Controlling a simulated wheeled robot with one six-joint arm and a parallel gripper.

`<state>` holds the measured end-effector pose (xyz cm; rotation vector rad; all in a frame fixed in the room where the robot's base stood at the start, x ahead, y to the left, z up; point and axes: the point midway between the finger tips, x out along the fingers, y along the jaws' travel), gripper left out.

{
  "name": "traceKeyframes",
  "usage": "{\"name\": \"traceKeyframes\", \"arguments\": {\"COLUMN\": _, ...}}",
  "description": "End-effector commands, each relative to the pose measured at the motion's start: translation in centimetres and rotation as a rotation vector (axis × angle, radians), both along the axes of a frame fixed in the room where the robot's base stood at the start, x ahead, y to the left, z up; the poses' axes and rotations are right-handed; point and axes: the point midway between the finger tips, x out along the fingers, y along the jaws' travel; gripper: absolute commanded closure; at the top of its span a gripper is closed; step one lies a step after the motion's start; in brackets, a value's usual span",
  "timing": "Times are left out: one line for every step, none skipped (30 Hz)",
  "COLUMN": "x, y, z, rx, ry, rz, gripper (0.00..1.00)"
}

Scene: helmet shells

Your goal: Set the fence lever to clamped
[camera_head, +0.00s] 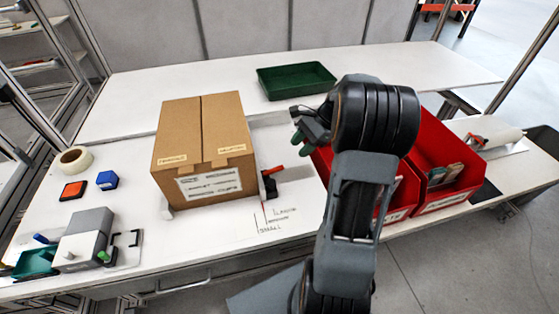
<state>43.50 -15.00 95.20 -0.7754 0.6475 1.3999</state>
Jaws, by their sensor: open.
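A small red lever (273,169) sticks out to the right from a black clamp body (268,185) beside the right side of a closed cardboard box (203,145). I take it to be the fence lever; whether it is clamped or loose I cannot tell. A light fence strip (291,172) runs on the table to the right of it. My gripper (300,131) is open and appears empty, above the table to the upper right of the lever and apart from it. My wrist and arm hide part of the table behind it.
Red bins (436,198) with parts stand right of my arm. A green tray (270,83) lies at the back. Tape (74,160), orange (73,191) and blue (107,180) blocks and a grey device (86,236) are at left.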

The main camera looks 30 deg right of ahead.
Motion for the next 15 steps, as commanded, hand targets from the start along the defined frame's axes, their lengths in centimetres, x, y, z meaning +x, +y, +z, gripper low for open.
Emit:
{"name": "traceKeyframes", "arguments": {"x": 0.3, "y": -1.3, "z": 0.0, "rx": 0.043, "ry": 0.026, "rz": -0.059, "gripper": 0.57}}
{"name": "traceKeyframes", "arguments": {"x": 0.5, "y": -1.8, "z": 0.0, "rx": 0.064, "ry": 0.036, "rz": -0.087, "gripper": 0.57}}
{"name": "traceKeyframes", "arguments": {"x": 0.7, "y": -2.4, "z": -0.1, "rx": 0.088, "ry": 0.05, "rz": -0.118, "gripper": 0.57}}
{"name": "traceKeyframes", "arguments": {"x": 0.8, "y": -2.8, "z": -0.2, "rx": 0.103, "ry": 0.058, "rz": -0.137, "gripper": 0.57}}
{"name": "traceKeyframes", "arguments": {"x": 0.9, "y": -3.0, "z": -0.3, "rx": 0.115, "ry": 0.064, "rz": -0.153, "gripper": 0.57}}
{"name": "traceKeyframes", "arguments": {"x": 1.0, "y": -3.2, "z": -0.5, "rx": 0.128, "ry": 0.072, "rz": -0.169, "gripper": 0.57}}
{"name": "traceKeyframes", "arguments": {"x": 1.1, "y": -3.2, "z": -0.7, "rx": 0.135, "ry": 0.075, "rz": -0.177, "gripper": 0.57}}
{"name": "traceKeyframes", "arguments": {"x": 1.2, "y": -3.1, "z": -0.9, "rx": 0.141, "ry": 0.078, "rz": -0.183, "gripper": 0.57}}
{"name": "traceKeyframes", "arguments": {"x": 1.3, "y": -2.9, "z": -1.3, "rx": 0.145, "ry": 0.081, "rz": -0.187, "gripper": 0.57}}
{"name": "traceKeyframes", "arguments": {"x": 1.3, "y": -2.6, "z": -1.6, "rx": 0.148, "ry": 0.083, "rz": -0.187, "gripper": 0.57}}
{"name": "traceKeyframes", "arguments": {"x": 1.4, "y": -2.3, "z": -1.9, "rx": 0.148, "ry": 0.083, "rz": -0.187, "gripper": 0.57}}
{"name": "traceKeyframes", "arguments": {"x": 1.5, "y": -1.7, "z": -2.4, "rx": 0.148, "ry": 0.083, "rz": -0.187, "gripper": 0.57}}
{"name": "traceKeyframes", "arguments": {"x": 1.5, "y": -1.3, "z": -2.8, "rx": 0.147, "ry": 0.084, "rz": -0.186, "gripper": 0.57}}
{"name": "traceKeyframes", "arguments": {"x": 1.6, "y": -0.9, "z": -3.2, "rx": 0.148, "ry": 0.083, "rz": -0.187, "gripper": 0.57}}
{"name": "traceKeyframes", "arguments": {"x": 1.8, "y": -0.3, "z": -3.8, "rx": 0.147, "ry": 0.084, "rz": -0.185, "gripper": 0.57}}
